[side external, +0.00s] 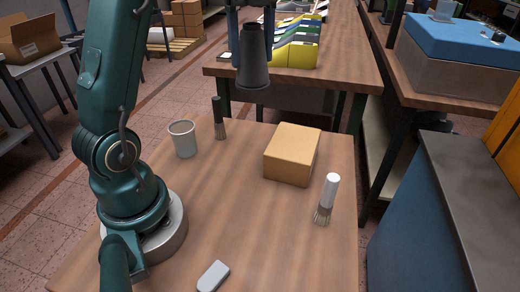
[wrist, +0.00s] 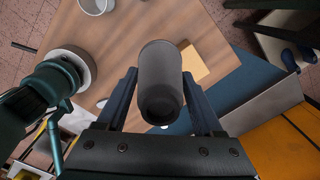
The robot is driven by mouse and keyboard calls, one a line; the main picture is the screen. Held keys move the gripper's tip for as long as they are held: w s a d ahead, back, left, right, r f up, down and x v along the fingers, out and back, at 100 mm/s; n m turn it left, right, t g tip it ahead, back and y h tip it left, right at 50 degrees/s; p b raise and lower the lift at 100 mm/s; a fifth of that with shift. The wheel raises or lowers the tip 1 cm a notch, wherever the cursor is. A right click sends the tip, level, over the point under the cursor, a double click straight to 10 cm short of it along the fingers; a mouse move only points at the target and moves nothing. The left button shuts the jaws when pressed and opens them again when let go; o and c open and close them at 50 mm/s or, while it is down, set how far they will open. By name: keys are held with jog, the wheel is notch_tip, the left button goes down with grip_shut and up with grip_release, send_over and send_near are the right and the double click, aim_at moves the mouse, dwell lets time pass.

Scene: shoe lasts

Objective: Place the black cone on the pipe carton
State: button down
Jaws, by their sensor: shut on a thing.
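The black cone (side external: 253,62) is held upright in the air, narrow end up, in the side view. My gripper (side external: 252,18) is shut on its upper part; the fingertips are partly cut off by the top edge. In the wrist view the cone (wrist: 160,82) sits between the fingers of my gripper (wrist: 160,95). The pipe carton (side external: 292,153) is a closed tan box on the wooden table, below and to the right of the cone, with clear air between them. In the wrist view the cone hides part of the carton (wrist: 192,65).
On the table (side external: 240,215) stand a grey cup (side external: 183,139), a dark-handled brush (side external: 218,118) behind the carton's left, and a white-handled brush (side external: 327,199) close to the carton's front right. A small grey block (side external: 213,276) lies at the front. The carton's top is bare.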

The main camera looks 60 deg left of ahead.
jog(key=shift+s+a+f+n, duration=0.15)
jog(key=shift+a+n, duration=0.1)
jog(key=shift+a, duration=0.25)
jog(key=shift+a+f+n, duration=0.1)
jog(key=shift+a+n, duration=0.15)
jog(key=shift+a, duration=0.25)
send_near(294, 141)
jog(key=shift+f, duration=1.2)
jog(key=shift+f, duration=0.1)
jog(key=shift+c, duration=0.2)
grip_release()
